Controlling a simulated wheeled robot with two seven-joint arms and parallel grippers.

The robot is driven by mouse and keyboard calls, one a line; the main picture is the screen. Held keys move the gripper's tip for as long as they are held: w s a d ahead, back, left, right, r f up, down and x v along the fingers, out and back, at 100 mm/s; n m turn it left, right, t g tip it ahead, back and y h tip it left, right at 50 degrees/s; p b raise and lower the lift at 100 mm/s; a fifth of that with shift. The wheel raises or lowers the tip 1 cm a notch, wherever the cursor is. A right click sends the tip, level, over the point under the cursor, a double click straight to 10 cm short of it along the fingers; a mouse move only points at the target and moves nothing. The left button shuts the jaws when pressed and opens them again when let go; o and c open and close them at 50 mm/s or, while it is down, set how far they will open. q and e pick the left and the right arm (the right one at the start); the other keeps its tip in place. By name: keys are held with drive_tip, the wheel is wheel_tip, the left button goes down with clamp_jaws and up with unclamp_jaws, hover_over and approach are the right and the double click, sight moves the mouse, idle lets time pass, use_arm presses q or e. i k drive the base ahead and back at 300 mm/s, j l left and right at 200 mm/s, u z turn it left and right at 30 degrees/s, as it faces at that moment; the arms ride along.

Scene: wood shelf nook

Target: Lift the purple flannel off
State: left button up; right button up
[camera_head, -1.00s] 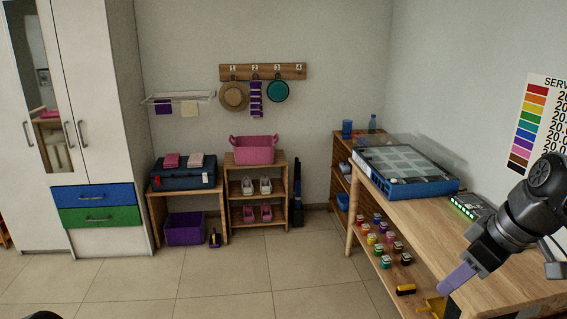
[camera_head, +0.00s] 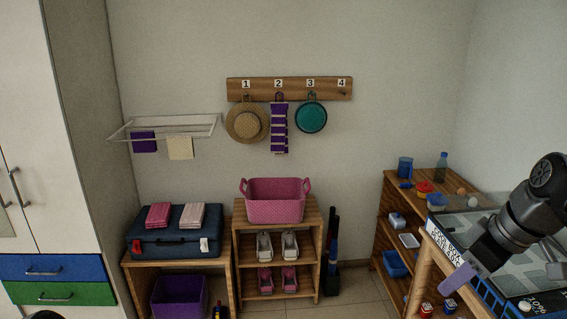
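A purple flannel (camera_head: 143,142) hangs over the left part of the white wall-mounted drying rack (camera_head: 205,131). A cream cloth (camera_head: 180,148) hangs to its right on the same rack, with a small gap between them. My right gripper (camera_head: 460,278) is at the lower right, over the near work table and far from the rack. A flat lavender piece shows at its tip; whether the fingers are open or shut cannot be told. My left gripper is not in view.
Below the rack, a dark blue suitcase (camera_head: 176,240) carries folded pink cloths. A pink basket (camera_head: 275,208) tops the small shoe shelf. A white wardrobe (camera_head: 85,130) stands left of the rack.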

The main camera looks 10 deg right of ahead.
sight(144, 146)
drive_tip(key=i+j+u, duration=0.1)
drive_tip(key=i+u, duration=0.3)
drive_tip(key=i, duration=0.6)
drive_tip(key=i+l+u, duration=0.2)
drive_tip(key=i+u, duration=0.15)
drive_tip(key=i, duration=1.1)
drive_tip(key=i+j+z, duration=0.15)
drive_tip(key=i, duration=0.35)
drive_tip(key=i+u, duration=0.15)
drive_tip(key=u, duration=0.3)
drive_tip(key=i+l+u, duration=0.1)
drive_tip(key=u, duration=0.4)
drive_tip(key=i+l+u, duration=0.1)
drive_tip(key=u, duration=0.35)
drive_tip(key=l, duration=0.1)
